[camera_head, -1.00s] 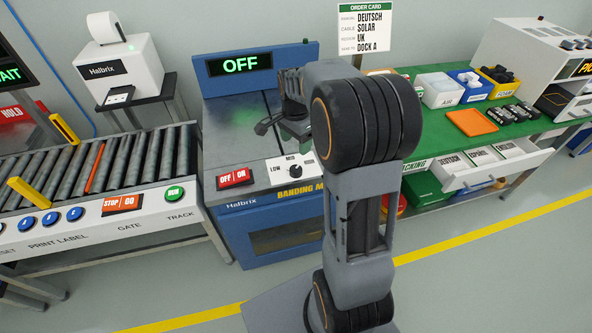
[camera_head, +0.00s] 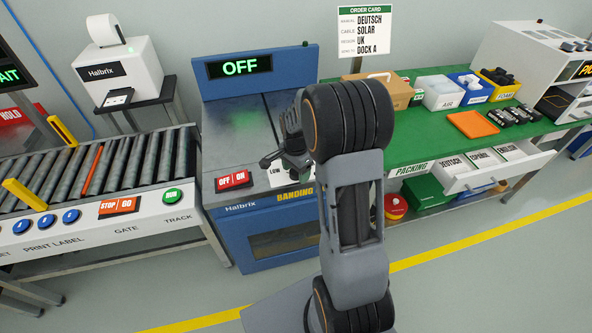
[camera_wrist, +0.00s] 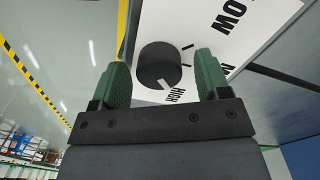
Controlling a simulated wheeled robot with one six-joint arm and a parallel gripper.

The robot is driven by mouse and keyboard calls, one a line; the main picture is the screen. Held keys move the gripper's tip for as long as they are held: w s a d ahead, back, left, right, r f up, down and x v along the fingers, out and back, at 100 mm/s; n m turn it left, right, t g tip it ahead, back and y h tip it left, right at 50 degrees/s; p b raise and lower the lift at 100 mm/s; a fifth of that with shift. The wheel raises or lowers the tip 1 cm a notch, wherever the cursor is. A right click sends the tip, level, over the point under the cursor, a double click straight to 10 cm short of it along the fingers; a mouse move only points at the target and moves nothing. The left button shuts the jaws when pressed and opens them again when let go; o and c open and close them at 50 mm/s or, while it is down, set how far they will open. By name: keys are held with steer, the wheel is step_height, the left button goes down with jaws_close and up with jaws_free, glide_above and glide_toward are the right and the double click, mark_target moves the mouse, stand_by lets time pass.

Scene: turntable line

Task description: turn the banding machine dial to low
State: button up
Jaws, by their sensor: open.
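The banding machine (camera_head: 237,225) is blue, and its screen (camera_head: 239,66) reads OFF. In the wrist view its black round dial (camera_wrist: 158,66) sits on a white plate (camera_wrist: 207,28) with LOW, a partly hidden MID and HIGH labels. The dial's white mark points toward HIGH. My gripper (camera_wrist: 160,66) is open and empty, with one green finger on each side of the dial in the picture. I cannot tell whether the fingers reach down around it. In the head view my arm and wrist hide the dial; the LOW label still shows.
A red OFF/ON switch (camera_head: 233,181) is just left of the dial plate. A roller conveyor (camera_head: 120,168) with its own buttons stands at the left. A green packing table (camera_head: 425,136) with bins and a cardboard box (camera_head: 388,91) is at the right.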

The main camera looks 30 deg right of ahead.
steer(key=shift+c, duration=0.3)
steer(key=c, duration=0.9)
steer(key=shift+o, duration=0.2)
steer(key=n, duration=0.4)
steer(key=shift+r+p, duration=0.1)
steer(key=shift+p, duration=0.3)
steer(key=n, duration=0.4)
steer(key=shift+w+n+p, duration=0.1)
steer(key=shift+n+p, duration=0.2)
steer(key=n, duration=0.4)
steer(key=shift+a, duration=0.1)
steer(key=shift+n+p, duration=0.5)
steer(key=shift+n, duration=2.3)
